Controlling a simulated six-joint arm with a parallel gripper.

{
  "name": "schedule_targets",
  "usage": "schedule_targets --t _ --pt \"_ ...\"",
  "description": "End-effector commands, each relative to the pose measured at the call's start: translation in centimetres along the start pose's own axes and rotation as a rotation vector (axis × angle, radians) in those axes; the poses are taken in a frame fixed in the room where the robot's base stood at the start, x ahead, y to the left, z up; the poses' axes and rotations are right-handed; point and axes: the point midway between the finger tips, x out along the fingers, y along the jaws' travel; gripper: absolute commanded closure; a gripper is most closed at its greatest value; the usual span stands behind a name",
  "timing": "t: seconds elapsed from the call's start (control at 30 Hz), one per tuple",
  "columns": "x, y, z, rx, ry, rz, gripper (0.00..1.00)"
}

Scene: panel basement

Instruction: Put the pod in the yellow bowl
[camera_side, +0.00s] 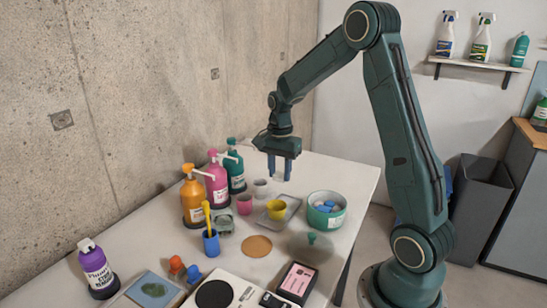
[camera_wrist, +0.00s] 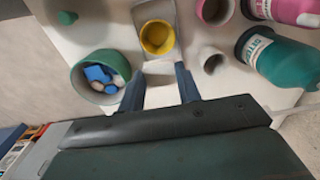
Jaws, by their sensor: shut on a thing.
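My gripper (camera_side: 280,176) hangs above the table, fingers down, over the back part behind the yellow bowl. It is shut on a small pale thing, taken as the pod, hard to make out between the fingertips (camera_wrist: 160,82). The yellow bowl (camera_side: 277,210) stands upright on a grey tray (camera_side: 291,214). In the wrist view the yellow bowl (camera_wrist: 157,38) is just beyond the fingertips, apart from them. A green tub (camera_side: 327,222) beside the tray holds several blue and white pods; it also shows in the wrist view (camera_wrist: 84,56).
Orange (camera_side: 193,205), pink (camera_side: 217,185) and teal (camera_side: 236,178) pump bottles stand along the wall side. A pink cup (camera_side: 244,205) and a pale cup (camera_side: 261,188) are near the tray. A blue cup (camera_side: 211,245) with a yellow tool stands in front. A cork disc (camera_side: 257,246) lies flat.

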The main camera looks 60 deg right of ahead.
Motion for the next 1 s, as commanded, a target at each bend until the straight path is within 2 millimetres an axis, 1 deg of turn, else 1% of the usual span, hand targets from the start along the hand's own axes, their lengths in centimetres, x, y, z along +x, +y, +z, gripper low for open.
schedule_targets --t 0.1,0.3,0.5,0.73,0.77,0.8,0.87,0.9,1.0 --pt "1.2 0.0 0.0 0.0 -0.001 0.002 0.88" --pt "2.5 0.0 0.0 0.0 -0.001 0.001 0.88" --pt "3.0 0.0 0.0 0.0 0.0 0.0 0.88" --pt "3.0 0.0 0.0 0.0 0.0 0.0 0.88" --pt "3.0 0.0 0.0 0.0 0.0 0.0 0.63" --pt "3.0 0.0 0.0 0.0 0.0 0.0 0.55" --pt "3.0 0.0 0.0 0.0 0.0 0.0 0.43" --pt "3.0 0.0 0.0 0.0 0.0 0.0 0.41" --pt "3.0 0.0 0.0 0.0 0.0 0.0 0.41"
